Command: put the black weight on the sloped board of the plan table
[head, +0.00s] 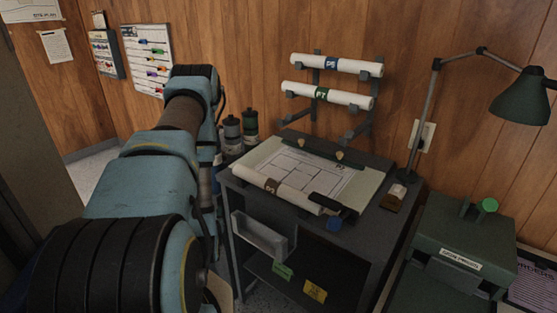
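The plan table (375,225) stands against the wood wall right of my arm. Its sloped board (362,190) holds a flat drawing with a white roll along its lower edge. A dark, blocky thing (333,204), which may be the black weight, lies at the board's lower right corner beside the roll's end. I cannot tell whether it rests on the board or its edge. My arm fills the left, bending down left of the table; my gripper is not visible.
Rolls (336,64) rest on a wall rack above. A lamp (520,97) and green case (465,245) stand right. Dark bottles (240,130) stand behind my arm.

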